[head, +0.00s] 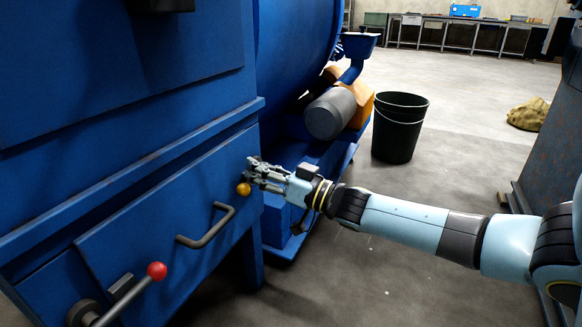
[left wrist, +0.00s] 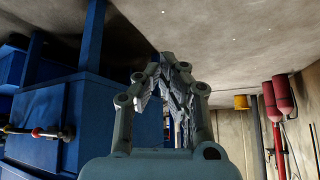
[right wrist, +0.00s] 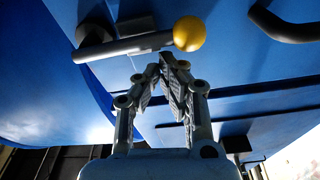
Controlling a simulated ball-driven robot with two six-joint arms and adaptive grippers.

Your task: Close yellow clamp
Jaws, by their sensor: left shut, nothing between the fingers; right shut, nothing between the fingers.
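The yellow clamp's ball knob (head: 244,189) shows at the right end of the blue machine's front panel. In the right wrist view the yellow knob (right wrist: 189,33) sits on the end of a dark lever (right wrist: 125,46). My right gripper (head: 252,170) is shut and empty, right beside the knob. In the right wrist view its fingertips (right wrist: 168,60) are close to the lever and knob; I cannot tell whether they touch. My left gripper (left wrist: 168,62) is shut and empty, seen only in its own wrist view, pointing across the blue machine (left wrist: 75,95).
A red-knobbed lever (head: 157,271) stands out at the panel's lower left. A dark handle (head: 207,228) is between the two levers. A black bucket (head: 400,126) stands on the floor behind my right arm. Red cylinders (left wrist: 280,95) hang on a wall in the left wrist view.

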